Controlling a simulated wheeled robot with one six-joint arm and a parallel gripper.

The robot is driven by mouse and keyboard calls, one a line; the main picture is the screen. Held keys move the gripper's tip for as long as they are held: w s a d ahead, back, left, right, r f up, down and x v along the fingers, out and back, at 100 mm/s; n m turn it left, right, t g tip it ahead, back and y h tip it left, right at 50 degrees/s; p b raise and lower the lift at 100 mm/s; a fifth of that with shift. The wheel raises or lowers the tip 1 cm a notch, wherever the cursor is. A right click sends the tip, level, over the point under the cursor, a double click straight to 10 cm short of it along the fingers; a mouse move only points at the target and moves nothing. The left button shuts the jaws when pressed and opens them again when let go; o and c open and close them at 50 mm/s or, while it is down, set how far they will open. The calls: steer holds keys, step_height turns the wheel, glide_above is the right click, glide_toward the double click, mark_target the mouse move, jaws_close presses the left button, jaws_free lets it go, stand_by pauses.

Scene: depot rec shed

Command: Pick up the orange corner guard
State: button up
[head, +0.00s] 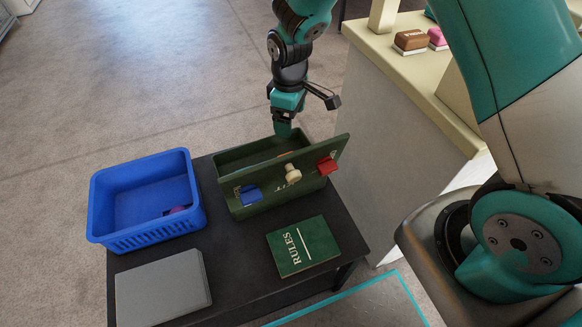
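My gripper (284,128) points down over the green box (240,157) on the dark table, its tips at the box opening. Its fingers overlap in the head view, so I cannot tell whether they are open or shut. A small orange patch (286,153) shows inside the box just below the gripper, mostly hidden by the box's front panel. It may be the orange corner guard, but too little of it shows to be sure. I cannot tell whether the gripper touches it.
The box's front panel bears a cream knob (292,174), a blue piece (249,194) and a red piece (327,166). A blue basket (150,238), a grey slab (162,290) and a green rules book (302,247) are nearby. A cream counter (425,75) stands at right.

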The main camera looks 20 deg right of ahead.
step_height(320, 180, down, 16)
steer(key=b, duration=0.3)
steer(key=shift+s, duration=0.1)
steer(key=shift+r, duration=0.1)
steer(key=c, duration=1)
